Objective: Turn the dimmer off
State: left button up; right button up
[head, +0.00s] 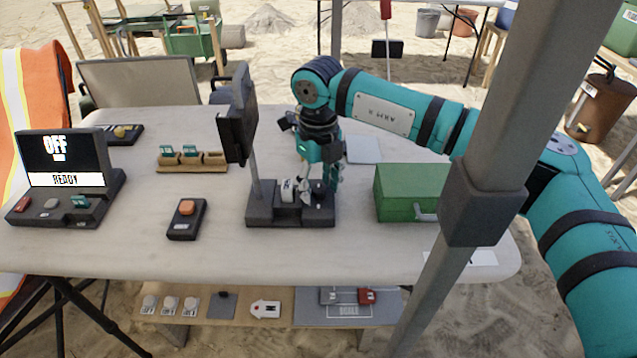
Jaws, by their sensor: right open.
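A dark base (262,217) stands at the middle of the table, with a post carrying a black panel (238,118) that looks like a lamp head seen edge-on. A white dial-like part (287,191) sits on the base's left half. My right gripper (318,190) points down over the base's right half, just right of the white part. It is open, its fingers around or just above a small dark part that may be the dimmer knob; contact is unclear because the fingers hide most of it. My left gripper is out of view.
A green box (405,190) stands right of the base. A black box with an orange button (186,219), a wooden rack (190,167) and a console reading "OFF" and "READY" (66,170) stand left. A grey post (490,140) crosses the foreground.

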grip_shut()
